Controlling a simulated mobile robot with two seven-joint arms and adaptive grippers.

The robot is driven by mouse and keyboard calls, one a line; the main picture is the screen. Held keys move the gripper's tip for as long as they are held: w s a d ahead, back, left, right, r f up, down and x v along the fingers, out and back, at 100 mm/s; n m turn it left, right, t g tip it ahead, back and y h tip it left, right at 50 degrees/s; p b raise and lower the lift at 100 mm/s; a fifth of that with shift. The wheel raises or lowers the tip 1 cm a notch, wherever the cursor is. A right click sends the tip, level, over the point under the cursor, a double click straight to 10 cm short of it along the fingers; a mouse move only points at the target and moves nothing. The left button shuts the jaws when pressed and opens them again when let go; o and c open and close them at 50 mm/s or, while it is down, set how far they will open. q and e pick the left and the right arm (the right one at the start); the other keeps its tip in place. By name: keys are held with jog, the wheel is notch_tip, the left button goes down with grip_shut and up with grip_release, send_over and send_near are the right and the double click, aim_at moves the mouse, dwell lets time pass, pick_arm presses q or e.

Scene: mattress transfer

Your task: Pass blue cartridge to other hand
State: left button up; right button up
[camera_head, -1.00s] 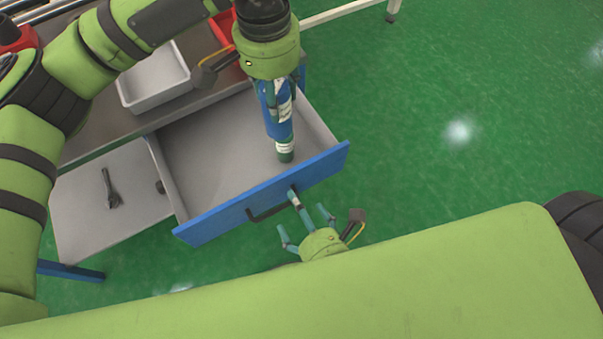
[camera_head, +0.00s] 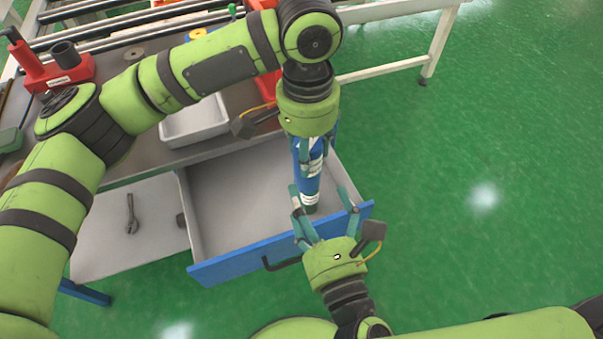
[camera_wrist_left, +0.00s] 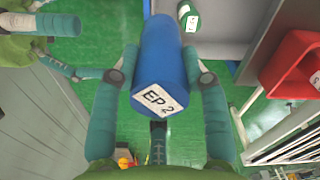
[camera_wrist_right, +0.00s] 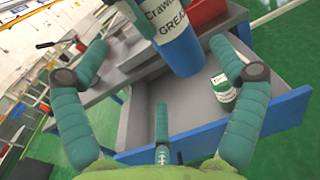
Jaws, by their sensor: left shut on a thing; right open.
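The blue cartridge (camera_head: 315,172) is upright, held above the open drawer. My left gripper (camera_head: 308,146) is shut around it from above; the left wrist view shows the cartridge (camera_wrist_left: 158,55) between the fingers, with an "EP 2" label. My right gripper (camera_head: 322,203) is open and empty, just below and in front of the cartridge, fingers spread towards it. In the right wrist view the cartridge's lower end (camera_wrist_right: 180,48) is ahead, apart from the fingers. The left gripper's fingers partly hide the cartridge in the head view.
The open drawer (camera_head: 240,190) has a blue front. A green bottle (camera_wrist_right: 225,90) with a white label is in it. A grey panel (camera_head: 150,235) with a wrench (camera_head: 132,213) lies left. A grey tray (camera_head: 195,122) and a red tool (camera_head: 55,68) are on the table.

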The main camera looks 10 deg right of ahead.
aim_at(299, 176)
jog(key=shift+x, duration=3.05)
pick_arm(q)
jog(key=shift+d, duration=0.1)
pick_arm(e)
jog(key=c, duration=1.4)
pick_arm(q)
jog(key=o, duration=1.1)
jog(key=shift+o, duration=1.4)
pick_arm(e)
jog(key=shift+a, duration=0.1)
jog(key=shift+c, duration=0.7)
